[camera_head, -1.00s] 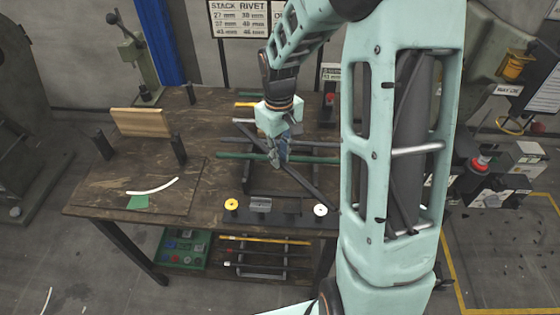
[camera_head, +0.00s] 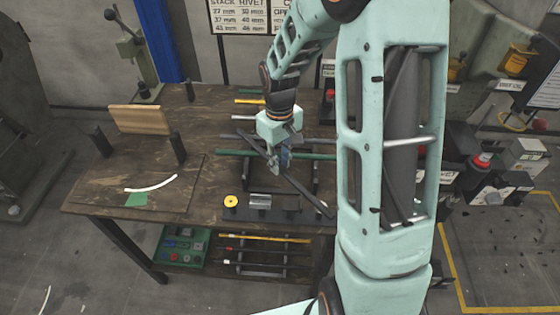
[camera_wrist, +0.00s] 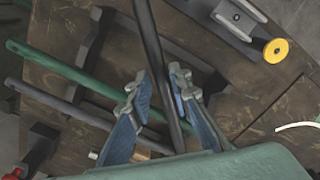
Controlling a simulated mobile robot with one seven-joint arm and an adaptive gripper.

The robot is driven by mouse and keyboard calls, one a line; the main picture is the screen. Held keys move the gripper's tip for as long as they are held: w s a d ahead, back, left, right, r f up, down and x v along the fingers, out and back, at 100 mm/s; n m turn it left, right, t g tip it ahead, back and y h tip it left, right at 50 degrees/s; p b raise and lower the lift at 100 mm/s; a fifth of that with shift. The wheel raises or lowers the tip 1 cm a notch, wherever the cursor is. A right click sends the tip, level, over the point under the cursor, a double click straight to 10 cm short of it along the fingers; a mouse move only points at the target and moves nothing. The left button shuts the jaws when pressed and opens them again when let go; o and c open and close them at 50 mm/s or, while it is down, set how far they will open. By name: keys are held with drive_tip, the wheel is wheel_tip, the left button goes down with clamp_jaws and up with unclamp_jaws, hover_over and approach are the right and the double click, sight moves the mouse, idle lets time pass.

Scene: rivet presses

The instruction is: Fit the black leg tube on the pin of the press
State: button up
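In the head view my gripper (camera_head: 278,168) is over the rack at the right of the table. The tube (camera_head: 308,194) slants there across the other tubes, down to the right, its lower end near my arm. Press machinery with a red button (camera_head: 483,160) stands at the right, partly behind my arm. I cannot make out a pin on it.
The wooden table (camera_head: 100,190) holds a rack with a green tube (camera_head: 232,153) and a grey tube (camera_wrist: 60,104). A dark holder with a yellow roll (camera_head: 231,201) lies at the front edge. A wooden block (camera_head: 138,119) stands at left. A green press (camera_head: 135,45) stands behind.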

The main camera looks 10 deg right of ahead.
sight(280, 166)
drive_tip(key=shift+o, duration=1.1)
drive_tip(key=shift+r+p, duration=0.45)
drive_tip(key=shift+r, duration=0.15)
wheel_tip(280, 166, up, 12)
